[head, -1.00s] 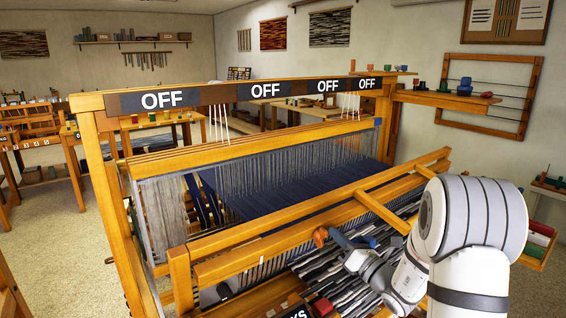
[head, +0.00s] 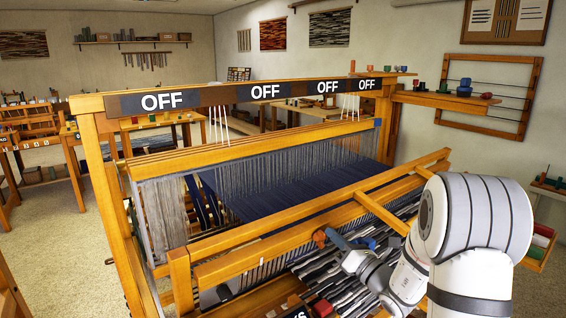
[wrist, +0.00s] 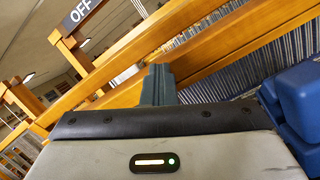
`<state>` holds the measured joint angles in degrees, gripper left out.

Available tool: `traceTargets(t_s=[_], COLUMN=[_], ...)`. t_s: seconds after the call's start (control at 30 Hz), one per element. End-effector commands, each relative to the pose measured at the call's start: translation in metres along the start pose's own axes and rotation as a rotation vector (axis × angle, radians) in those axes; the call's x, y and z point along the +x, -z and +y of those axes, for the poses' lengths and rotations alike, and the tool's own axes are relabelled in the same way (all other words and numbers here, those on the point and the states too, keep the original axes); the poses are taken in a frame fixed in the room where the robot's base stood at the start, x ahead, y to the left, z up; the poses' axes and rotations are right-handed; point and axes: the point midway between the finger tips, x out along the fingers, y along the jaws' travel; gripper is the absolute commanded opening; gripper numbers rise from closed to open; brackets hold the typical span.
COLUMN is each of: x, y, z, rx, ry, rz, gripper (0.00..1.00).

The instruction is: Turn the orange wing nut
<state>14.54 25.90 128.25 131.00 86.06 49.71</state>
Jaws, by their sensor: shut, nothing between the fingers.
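A small orange piece (head: 320,238), which looks like the wing nut, sits by the front wooden beam of the loom in the head view. Its wing shape is too small to make out. My gripper (head: 333,234) is beside it, just to its right, with the fingertips close. I cannot tell whether they touch. In the wrist view my gripper (wrist: 158,70) shows its grey-green fingers shut together and empty, in front of the wooden beams. The orange piece cannot be made out in the wrist view.
The loom's wooden beam (head: 290,243) runs close by my gripper. A blue block (wrist: 298,95) stands close on the right in the wrist view. Dark blue cloth (head: 300,200) lies behind the beam. A row of OFF signs (head: 265,92) lines the top beam.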

Motion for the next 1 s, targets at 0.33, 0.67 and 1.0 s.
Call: traceTargets(t_s=[0.33,0.67,1.0], x=[0.0,0.0,0.0], y=[0.003,0.003,-0.003], z=[0.01,0.011,0.014], rx=[0.001,0.001,0.0], ry=[-0.002,-0.001,-0.001], rz=[0.001,0.0,0.0], gripper=[0.0,0.0,0.0])
